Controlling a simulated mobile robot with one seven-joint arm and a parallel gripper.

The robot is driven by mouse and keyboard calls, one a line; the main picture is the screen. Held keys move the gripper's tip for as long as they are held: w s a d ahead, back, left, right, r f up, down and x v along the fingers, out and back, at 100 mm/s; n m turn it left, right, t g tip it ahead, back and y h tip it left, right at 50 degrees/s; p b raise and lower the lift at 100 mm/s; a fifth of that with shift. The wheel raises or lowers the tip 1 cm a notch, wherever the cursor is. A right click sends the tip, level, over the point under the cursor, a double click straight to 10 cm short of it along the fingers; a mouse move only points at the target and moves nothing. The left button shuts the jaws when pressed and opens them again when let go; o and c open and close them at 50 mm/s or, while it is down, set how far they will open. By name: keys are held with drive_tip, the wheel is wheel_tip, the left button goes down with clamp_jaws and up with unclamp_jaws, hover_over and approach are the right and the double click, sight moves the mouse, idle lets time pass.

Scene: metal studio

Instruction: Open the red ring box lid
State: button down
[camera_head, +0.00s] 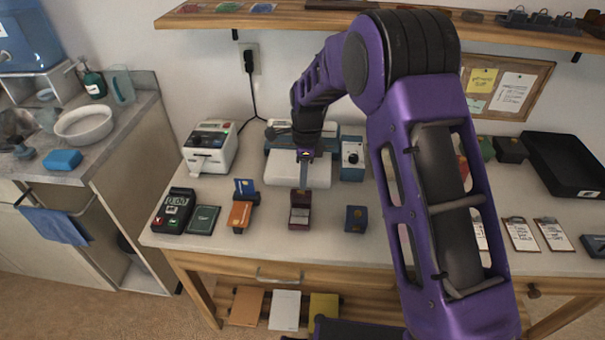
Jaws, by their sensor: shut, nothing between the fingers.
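The red ring box (300,224) sits on the bench top near its front edge, left of my arm. It is dark red, and a pale patch shows inside its front part. Its lid (302,198) appears raised at the back. My gripper (303,184) points down right behind and above the box, its narrow tip at or close to the lid's top. I cannot tell whether it touches the lid. The gripper is shut and holds nothing.
A blue box (355,219) stands right of the ring box, and an orange card holder (241,214) stands left. A card terminal (174,210) and a receipt printer (210,148) are farther left. A white machine (299,172) stands behind. A black tray (568,166) lies far right.

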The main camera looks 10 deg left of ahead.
drive_tip(key=shift+w+a+f, duration=0.1)
drive_tip(key=shift+w+f, duration=0.15)
drive_tip(key=shift+w, duration=0.45)
idle(0.4)
